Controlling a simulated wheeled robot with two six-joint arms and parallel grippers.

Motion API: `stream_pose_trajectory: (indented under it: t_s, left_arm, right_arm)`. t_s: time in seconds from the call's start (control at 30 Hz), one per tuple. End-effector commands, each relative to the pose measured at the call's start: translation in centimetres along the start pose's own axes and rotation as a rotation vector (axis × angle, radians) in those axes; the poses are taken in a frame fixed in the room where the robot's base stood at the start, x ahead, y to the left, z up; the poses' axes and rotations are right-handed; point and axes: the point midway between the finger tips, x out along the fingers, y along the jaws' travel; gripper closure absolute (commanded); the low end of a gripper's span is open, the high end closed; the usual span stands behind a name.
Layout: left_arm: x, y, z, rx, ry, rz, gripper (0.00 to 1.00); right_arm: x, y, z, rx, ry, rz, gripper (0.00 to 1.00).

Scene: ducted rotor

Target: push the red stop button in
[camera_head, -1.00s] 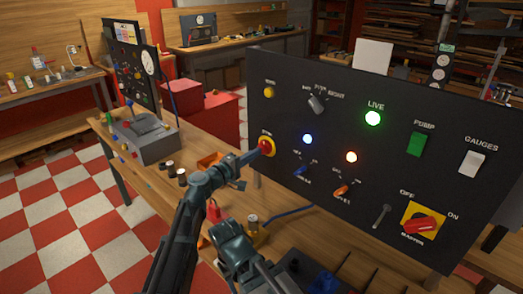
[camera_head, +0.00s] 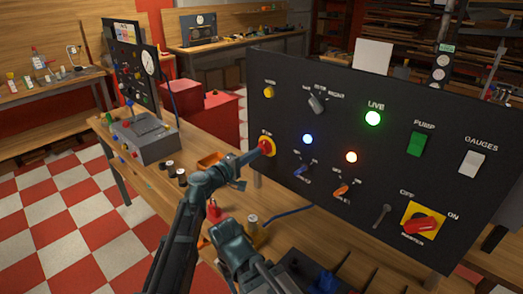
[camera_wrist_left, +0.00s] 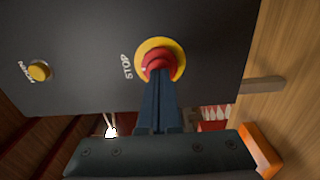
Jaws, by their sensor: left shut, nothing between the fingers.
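The red stop button (camera_head: 267,146) sits in a yellow ring at the left side of the black panel (camera_head: 340,215), under a small yellow button. My left gripper (camera_head: 260,151) is shut and empty, its fingertips up against the button face. In the left wrist view the red button (camera_wrist_left: 160,59) shows just past the shut fingertips (camera_wrist_left: 158,80), with the STOP label beside it. The fingers hide part of the button, and I cannot tell how far in it is. Another dark arm part of mine shows at the bottom, but its fingers cannot be made out.
The panel also carries lit lamps, toggles, a green pump switch (camera_head: 416,144) and a red master switch (camera_head: 424,224).

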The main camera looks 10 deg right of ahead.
Motion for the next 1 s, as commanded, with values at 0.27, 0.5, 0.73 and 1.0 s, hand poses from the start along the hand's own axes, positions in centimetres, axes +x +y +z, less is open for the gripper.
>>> stream_pose_trajectory:
  t_s: [0.27,0.5,0.73,1.0]
  left_arm:
    - [0.03,0.0,0.0,0.0,0.0,0.0,1.0]
    - [0.31,0.0,-0.02,0.0,0.0,0.0,1.0]
    - [0.65,0.0,-0.03,0.0,0.0,0.0,1.0]
    - [0.72,0.01,-0.02,0.0,0.0,0.0,1.0]
  right_arm:
    - [0.0,0.0,0.0,0.0,0.0,0.0,0.5]
    - [0.0,0.0,0.0,0.0,0.0,0.0,0.5]
    - [0.0,0.0,0.0,0.0,0.0,0.0,0.5]
    - [0.0,0.0,0.0,0.0,0.0,0.0,0.5]
